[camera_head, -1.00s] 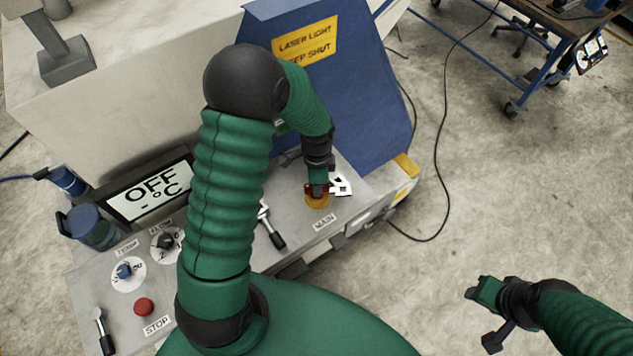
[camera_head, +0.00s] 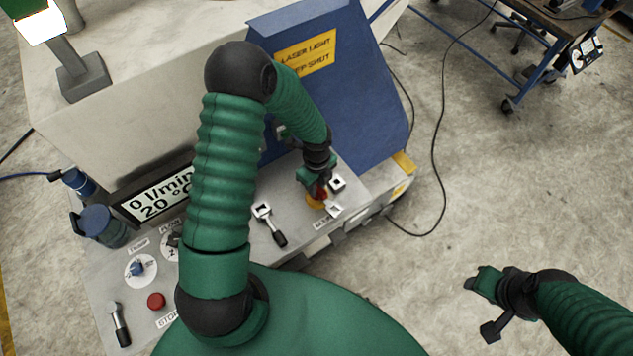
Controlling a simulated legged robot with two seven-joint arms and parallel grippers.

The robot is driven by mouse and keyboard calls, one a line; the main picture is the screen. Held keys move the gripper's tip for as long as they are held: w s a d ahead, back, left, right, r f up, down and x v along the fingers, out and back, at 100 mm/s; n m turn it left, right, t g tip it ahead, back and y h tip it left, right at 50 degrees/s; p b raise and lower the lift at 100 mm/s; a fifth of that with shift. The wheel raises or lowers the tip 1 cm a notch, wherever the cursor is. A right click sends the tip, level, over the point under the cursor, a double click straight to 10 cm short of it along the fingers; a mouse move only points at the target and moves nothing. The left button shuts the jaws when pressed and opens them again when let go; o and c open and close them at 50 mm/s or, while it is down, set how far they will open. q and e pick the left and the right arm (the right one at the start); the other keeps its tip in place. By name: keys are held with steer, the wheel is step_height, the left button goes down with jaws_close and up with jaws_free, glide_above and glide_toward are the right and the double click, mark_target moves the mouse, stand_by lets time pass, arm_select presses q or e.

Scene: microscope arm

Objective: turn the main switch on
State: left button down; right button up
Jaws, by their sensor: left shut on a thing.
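The main switch (camera_head: 315,203) is a red handle on a yellow base, on the grey control panel beside the label MAIN. My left gripper (camera_head: 319,188) comes down on it from above and is shut on the red handle, which the fingers partly hide. The display (camera_head: 158,196) reads "0 l/min" and "20 °C", partly covered by my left arm. My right gripper (camera_head: 478,285) hangs over bare floor at the lower right, away from the panel; its finger gap is not clear.
A blue sloped cover (camera_head: 345,100) with a yellow laser warning stands behind. A cable lies on the floor at right.

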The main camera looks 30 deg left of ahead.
arm_select(q)
steer(key=shift+w+m+p, duration=0.1)
steer(key=shift+m+p, duration=0.35)
steer(key=shift+m, duration=0.45)
steer(key=c, duration=1.3)
jaws_free()
step_height(320, 180, up, 17)
steer(key=shift+f, duration=0.2)
steer(key=shift+f+b, duration=0.1)
steer(key=shift+b, duration=0.2)
